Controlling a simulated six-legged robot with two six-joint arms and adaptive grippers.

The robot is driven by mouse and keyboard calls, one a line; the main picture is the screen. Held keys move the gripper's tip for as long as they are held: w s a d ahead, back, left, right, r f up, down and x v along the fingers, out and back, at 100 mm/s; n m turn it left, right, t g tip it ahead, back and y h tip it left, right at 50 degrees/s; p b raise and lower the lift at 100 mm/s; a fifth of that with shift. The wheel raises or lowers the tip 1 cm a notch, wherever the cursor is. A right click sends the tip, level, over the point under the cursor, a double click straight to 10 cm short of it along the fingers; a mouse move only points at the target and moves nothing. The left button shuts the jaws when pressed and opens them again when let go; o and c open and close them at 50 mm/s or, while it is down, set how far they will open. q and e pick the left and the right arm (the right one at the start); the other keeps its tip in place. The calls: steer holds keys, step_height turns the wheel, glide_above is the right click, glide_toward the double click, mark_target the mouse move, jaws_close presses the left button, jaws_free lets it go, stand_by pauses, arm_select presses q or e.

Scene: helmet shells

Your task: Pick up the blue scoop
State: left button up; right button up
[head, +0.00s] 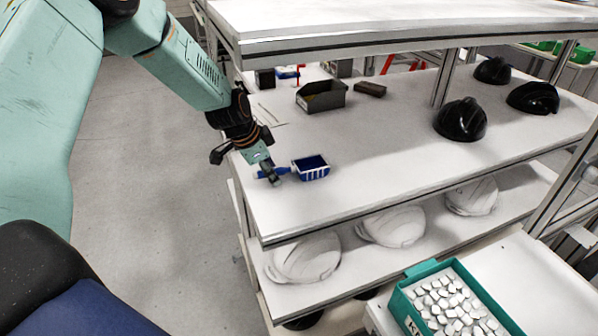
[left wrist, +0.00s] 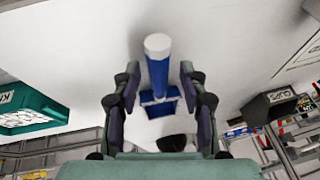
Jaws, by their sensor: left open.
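The blue scoop (head: 312,168) lies on the upper white shelf near its left end, with its box-shaped bowl to the right and its handle to the left. My left gripper (head: 270,176) is at the handle end and partly covers it. In the left wrist view the scoop (left wrist: 160,104) shows with its pale handle end toward the top. The open fingers of my left gripper (left wrist: 160,72) stand on either side of the handle, with gaps on both sides. I cannot tell the height of the fingers over the shelf. My right gripper is not in view.
A grey bin (head: 321,96) and a dark brown block (head: 370,89) stand farther back on the white shelf (head: 370,150). Black helmet shells (head: 460,120) stand to the right. White shells (head: 303,257) sit on the shelf below. A teal tray (head: 412,306) is at the front right.

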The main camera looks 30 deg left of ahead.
arm_select(q)
steer(key=shift+s+d, duration=0.1)
steer(key=shift+d, duration=0.05)
stand_by(0.3)
steer(key=shift+f, duration=0.15)
steer(key=c, duration=0.3)
jaws_close()
